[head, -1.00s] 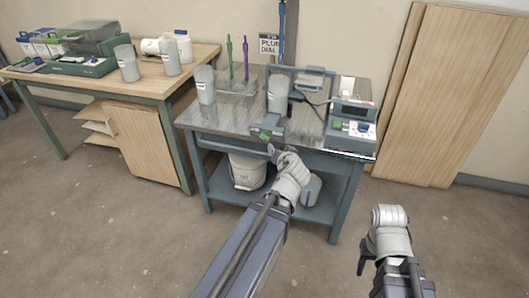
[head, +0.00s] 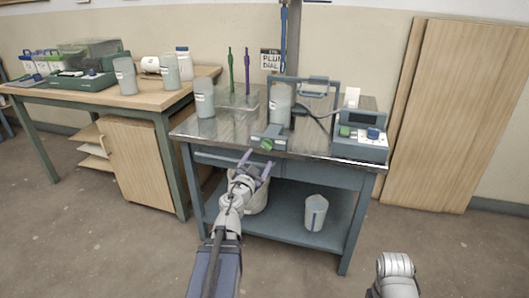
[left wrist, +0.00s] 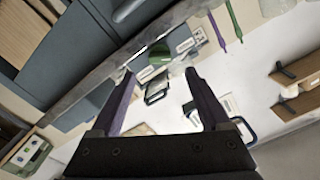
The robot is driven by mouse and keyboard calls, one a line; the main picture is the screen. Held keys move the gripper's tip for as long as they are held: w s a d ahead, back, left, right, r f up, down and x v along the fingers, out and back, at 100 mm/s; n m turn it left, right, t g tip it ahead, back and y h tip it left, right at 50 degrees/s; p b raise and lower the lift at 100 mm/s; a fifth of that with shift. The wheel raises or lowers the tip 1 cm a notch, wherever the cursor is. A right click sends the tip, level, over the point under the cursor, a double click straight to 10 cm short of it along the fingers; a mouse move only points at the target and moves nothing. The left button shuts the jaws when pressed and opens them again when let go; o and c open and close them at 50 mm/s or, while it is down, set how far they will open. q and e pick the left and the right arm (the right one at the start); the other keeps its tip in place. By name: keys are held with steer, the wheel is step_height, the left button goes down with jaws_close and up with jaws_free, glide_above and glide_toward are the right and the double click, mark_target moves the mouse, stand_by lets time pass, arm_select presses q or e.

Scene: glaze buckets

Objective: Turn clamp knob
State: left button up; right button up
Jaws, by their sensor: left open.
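The clamp (head: 270,136) is a grey-green block at the front edge of the metal bench top. Its green knob (head: 266,144) faces me. My left gripper (head: 256,160) is open and empty, just below and in front of the knob, with its two purple-grey fingers spread. In the left wrist view, the green knob (left wrist: 159,55) lies beyond the fingertips, roughly between them, and no contact shows. A grey cylinder (head: 280,104) stands upright behind the clamp. Of my right arm only a white joint shows at the lower right; its gripper is out of the picture.
A control box (head: 361,140) with a green button stands on the bench's right. Another grey cylinder (head: 204,100) stands at left. A white bucket (head: 257,197), partly hidden by my arm, and a pale container (head: 315,212) are on the lower shelf. The floor in front is clear.

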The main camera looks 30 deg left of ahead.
mark_target(265, 148)
arm_select(q)
steer(key=x, duration=0.7)
steer(key=shift+w+a, duration=0.1)
steer(key=shift+w, duration=0.15)
